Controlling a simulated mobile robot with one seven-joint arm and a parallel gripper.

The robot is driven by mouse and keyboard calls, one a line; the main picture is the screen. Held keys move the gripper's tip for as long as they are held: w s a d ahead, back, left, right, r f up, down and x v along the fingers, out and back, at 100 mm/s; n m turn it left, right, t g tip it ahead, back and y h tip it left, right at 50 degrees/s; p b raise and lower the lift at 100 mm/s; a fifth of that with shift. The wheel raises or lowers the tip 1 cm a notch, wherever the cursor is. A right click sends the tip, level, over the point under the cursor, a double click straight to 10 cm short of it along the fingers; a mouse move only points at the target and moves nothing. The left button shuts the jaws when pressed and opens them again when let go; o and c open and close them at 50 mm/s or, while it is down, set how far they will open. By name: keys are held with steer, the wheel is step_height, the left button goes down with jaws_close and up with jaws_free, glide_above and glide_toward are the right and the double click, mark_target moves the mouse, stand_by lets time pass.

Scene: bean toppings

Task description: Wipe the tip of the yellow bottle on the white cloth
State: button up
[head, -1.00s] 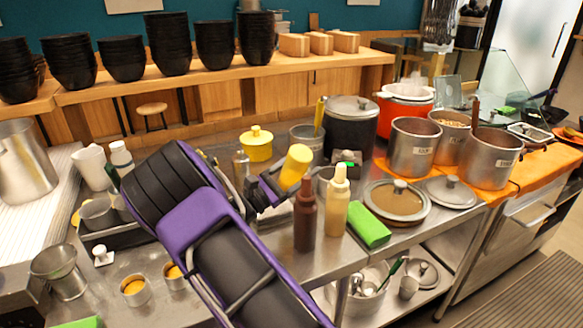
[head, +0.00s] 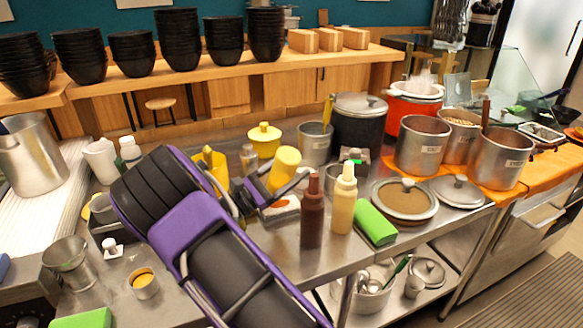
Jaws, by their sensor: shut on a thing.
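The yellow bottle (head: 286,163) is tilted, its broad end up and to the right. My gripper (head: 265,192) is shut on its lower part. The bottle's tip is hidden by the gripper. The white cloth (head: 291,213) shows as a small white patch with an orange-red mark, just below and right of the gripper on the metal counter. I cannot tell whether the tip touches it.
A brown bottle (head: 312,218) and a cream bottle (head: 343,205) stand close to the right of the gripper. A green block (head: 375,222) lies beside them. A steel pot (head: 315,146) and a yellow lidded pot (head: 264,139) stand behind.

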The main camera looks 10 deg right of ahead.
steer(key=shift+f, duration=0.75)
stand_by(1.2)
steer(key=shift+d, duration=0.1)
steer(key=shift+w+d, duration=0.25)
steer(key=shift+d, duration=1)
steer(key=shift+w+d, duration=0.25)
steer(key=shift+d, duration=1)
steer(key=shift+c, duration=0.2)
step_height(320, 180, up, 6)
steer(key=p, duration=0.5)
steer(key=shift+r, duration=0.1)
